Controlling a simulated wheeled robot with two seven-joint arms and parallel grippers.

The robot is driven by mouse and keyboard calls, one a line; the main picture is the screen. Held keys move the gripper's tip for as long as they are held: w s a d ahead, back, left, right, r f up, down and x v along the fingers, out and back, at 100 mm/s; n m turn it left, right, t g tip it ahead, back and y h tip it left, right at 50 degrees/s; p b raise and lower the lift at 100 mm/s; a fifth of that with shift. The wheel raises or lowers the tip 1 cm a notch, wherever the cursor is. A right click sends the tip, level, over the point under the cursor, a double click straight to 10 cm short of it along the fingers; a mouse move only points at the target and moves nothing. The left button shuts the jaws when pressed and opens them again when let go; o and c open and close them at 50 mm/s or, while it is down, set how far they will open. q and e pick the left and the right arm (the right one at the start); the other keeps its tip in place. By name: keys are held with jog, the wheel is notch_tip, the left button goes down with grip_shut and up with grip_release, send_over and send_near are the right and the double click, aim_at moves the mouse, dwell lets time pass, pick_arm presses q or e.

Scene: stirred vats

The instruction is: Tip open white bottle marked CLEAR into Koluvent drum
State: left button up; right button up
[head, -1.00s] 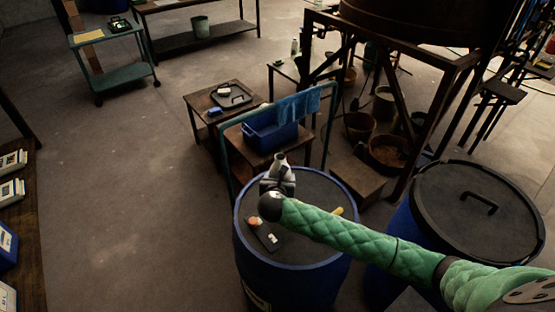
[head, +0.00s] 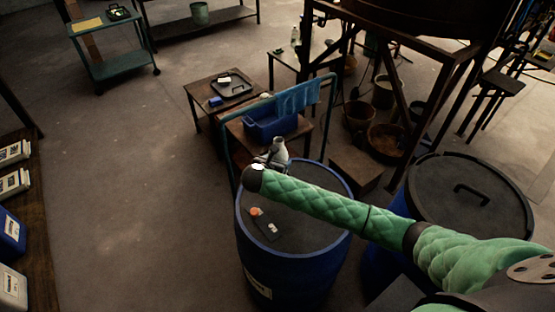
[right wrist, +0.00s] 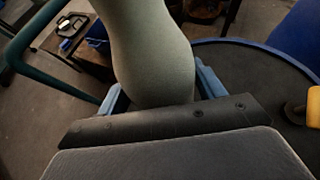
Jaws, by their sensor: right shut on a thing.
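My right gripper (head: 271,161) is shut on a pale bottle (head: 279,150). In the right wrist view, the bottle (right wrist: 155,45) stands between the blue fingers of the gripper (right wrist: 162,90), and its label and mouth cannot be made out. In the head view the bottle looks roughly upright, with its narrow neck up, over the far side of a blue drum (head: 290,265). The drum has a dark top and a label too small to read, so I cannot tell whether it is the Koluvent drum. My left gripper is not in view.
On the drum top lie a small orange thing (head: 256,211) and a dark flat piece; a yellow thing (right wrist: 313,107) shows in the right wrist view. A second blue drum with a black handled lid (head: 470,205) stands right. A teal rail (head: 226,150) and blue bin (head: 270,124) are behind.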

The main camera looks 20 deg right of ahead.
jog(key=shift+s+a+f+g+y+p, duration=0.9)
jog(key=shift+s+a+f+g+y, duration=1.25)
jog(key=shift+g+y, duration=3.05)
jog(key=shift+w+d+r+n+g+y, duration=0.1)
jog(key=shift+w+d+r+g+y, duration=0.2)
jog(key=shift+r+g, duration=0.6)
jog(key=shift+w+d+r+n+g+y, duration=0.1)
jog(key=shift+d+r+g+y, duration=0.35)
jog(key=shift+g, duration=0.9)
jog(key=shift+w+d+r+n+g+y, duration=0.15)
jog(key=shift+d+r+g+y, duration=0.35)
jog(key=shift+g, duration=0.65)
jog(key=shift+w+a+r, duration=0.1)
jog(key=shift+a+r, duration=0.05)
jog(key=shift+r, duration=0.1)
